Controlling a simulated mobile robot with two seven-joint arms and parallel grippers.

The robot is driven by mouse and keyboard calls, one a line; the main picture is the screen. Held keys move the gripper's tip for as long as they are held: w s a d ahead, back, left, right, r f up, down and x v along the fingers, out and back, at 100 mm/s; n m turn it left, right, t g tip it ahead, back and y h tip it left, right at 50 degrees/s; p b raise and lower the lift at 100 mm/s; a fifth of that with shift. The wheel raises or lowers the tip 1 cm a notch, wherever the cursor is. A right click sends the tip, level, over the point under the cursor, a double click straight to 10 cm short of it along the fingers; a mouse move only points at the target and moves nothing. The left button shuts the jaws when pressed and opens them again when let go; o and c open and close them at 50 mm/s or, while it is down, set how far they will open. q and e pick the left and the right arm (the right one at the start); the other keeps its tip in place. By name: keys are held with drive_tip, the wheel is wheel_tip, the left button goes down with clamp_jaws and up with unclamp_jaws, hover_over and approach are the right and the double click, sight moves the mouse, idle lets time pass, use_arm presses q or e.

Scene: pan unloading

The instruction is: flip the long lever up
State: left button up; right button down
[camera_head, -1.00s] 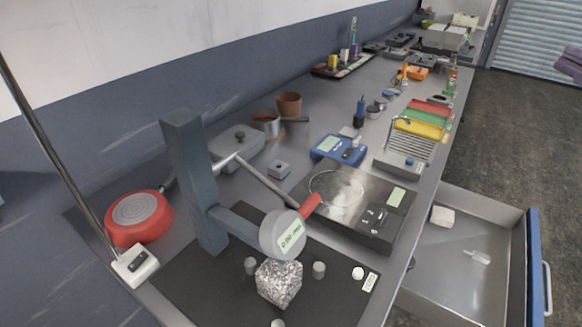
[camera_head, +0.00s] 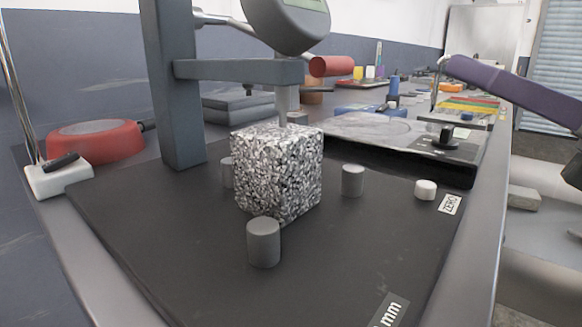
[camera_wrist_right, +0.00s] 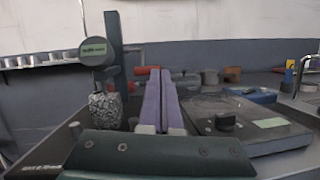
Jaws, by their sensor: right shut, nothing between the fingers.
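The long lever shows as a pale rod (camera_head: 225,22) passing behind the grey post (camera_head: 172,85) and ending in a red grip (camera_head: 331,66). The grip lies roughly level, beside the round gauge head (camera_head: 287,20). My right gripper (camera_head: 447,63), with long purple fingers, comes in from the right edge, its tips right of the red grip and apart from it. In the right wrist view its fingers (camera_wrist_right: 158,73) are shut and empty; a red part shows just left of the tips, but I cannot tell whether it is the grip. My left gripper is out of view.
A speckled cube (camera_head: 278,172) stands under the gauge on a black mat (camera_head: 180,245), among several grey pegs. A black-topped device (camera_head: 400,150) with a knob lies to the right. A red pan (camera_head: 95,140) sits at left.

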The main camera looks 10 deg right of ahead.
drive_tip(key=f+n, duration=0.1)
drive_tip(key=f+n+g+y+b, duration=0.1)
drive_tip(key=f, duration=0.1)
drive_tip(key=a+f+n+g+b, duration=0.1)
drive_tip(key=f, duration=0.1)
drive_tip(key=shift+f, duration=0.1)
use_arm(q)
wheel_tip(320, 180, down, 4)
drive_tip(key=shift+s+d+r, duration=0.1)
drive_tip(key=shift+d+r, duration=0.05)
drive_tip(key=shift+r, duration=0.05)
use_arm(e)
drive_tip(key=shift+a, duration=0.15)
drive_tip(key=shift+w+a+r, duration=0.15)
drive_tip(key=shift+w+r, duration=0.1)
drive_tip(key=p+x, duration=0.2)
drive_tip(key=x, duration=0.7)
drive_tip(key=shift+a, duration=0.15)
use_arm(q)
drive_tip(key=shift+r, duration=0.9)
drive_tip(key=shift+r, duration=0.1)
use_arm(e)
drive_tip(key=shift+r, duration=0.1)
